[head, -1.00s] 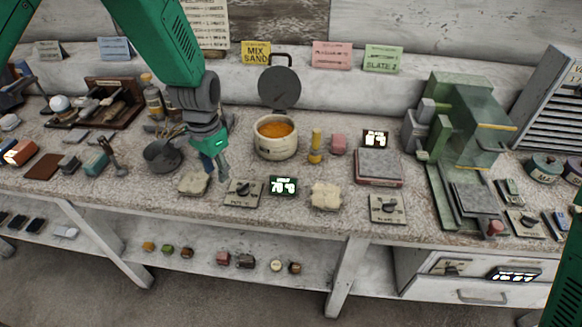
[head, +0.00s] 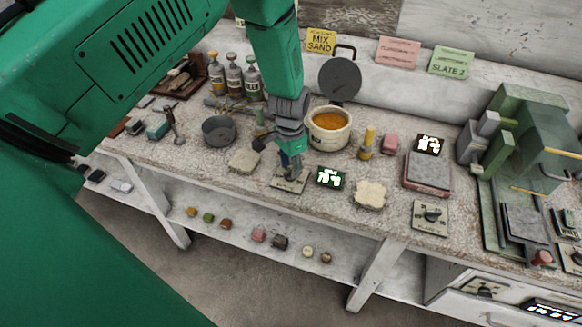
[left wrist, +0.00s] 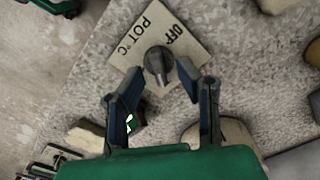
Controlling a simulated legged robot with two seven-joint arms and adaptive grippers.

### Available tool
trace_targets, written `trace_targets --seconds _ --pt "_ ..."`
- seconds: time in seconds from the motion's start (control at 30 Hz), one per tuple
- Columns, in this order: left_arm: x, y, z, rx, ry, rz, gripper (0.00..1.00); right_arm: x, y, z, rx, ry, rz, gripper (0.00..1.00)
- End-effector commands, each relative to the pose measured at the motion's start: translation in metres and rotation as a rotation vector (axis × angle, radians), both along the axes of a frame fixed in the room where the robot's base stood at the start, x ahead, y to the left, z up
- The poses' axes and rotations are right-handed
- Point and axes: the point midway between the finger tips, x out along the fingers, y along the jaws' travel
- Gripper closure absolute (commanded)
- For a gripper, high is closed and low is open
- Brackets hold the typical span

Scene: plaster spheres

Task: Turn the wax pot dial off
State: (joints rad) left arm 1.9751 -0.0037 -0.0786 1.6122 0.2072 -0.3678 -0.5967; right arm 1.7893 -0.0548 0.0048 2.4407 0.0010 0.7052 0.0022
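The wax pot (head: 328,134) is a cream pot of orange wax, with its dark round lid (head: 340,80) raised behind it. Its dial plate (left wrist: 128,36), marked OFF and POT °C, lies on the bench in front of it. The dark dial knob (left wrist: 157,60) shows in the left wrist view; I cannot tell its exact setting. My left gripper (head: 291,172) is over the plate. In the left wrist view the left gripper (left wrist: 161,77) is open, its fingertips apart close to the knob.
A small green-lit display (head: 330,178) is right of the dial plate. Pale slabs (head: 243,160) (head: 369,194) lie on either side. A grey bowl (head: 219,130) is to the left.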

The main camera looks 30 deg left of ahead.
Motion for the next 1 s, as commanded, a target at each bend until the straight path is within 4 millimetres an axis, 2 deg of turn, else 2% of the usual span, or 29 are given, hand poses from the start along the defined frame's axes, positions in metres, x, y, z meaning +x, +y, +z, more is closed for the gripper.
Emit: trace_targets --seconds 0.17,0.43,0.47,0.5,0.53,1.0 --pt "-0.0003 0.0 -0.0117 0.0 0.0 -0.001 0.7 -0.0001 -0.0001 0.0013 0.0 0.0 0.0 0.61" --pt "-0.0001 0.0 -0.0129 0.0 0.0 0.0 0.7 -0.0001 -0.0001 0.0012 0.0 0.0 0.0 0.61" --pt "-0.0001 0.0 -0.0129 0.0 0.0 0.0 0.77 -0.0001 -0.0001 0.0012 0.0 0.0 0.0 0.61" --pt "-0.0001 0.0 -0.0129 0.0 0.0 0.0 0.91 -0.0001 -0.0001 0.0012 0.0 0.0 0.0 0.61" --pt "-0.0001 0.0 -0.0128 0.0 0.0 0.0 1.0 -0.0001 -0.0001 0.0012 0.0 0.0 0.0 0.61" --pt "0.0004 0.0005 -0.0123 0.002 -0.002 0.05 1.0 0.0 -0.0001 0.0009 0.0 0.0 0.0 0.61"
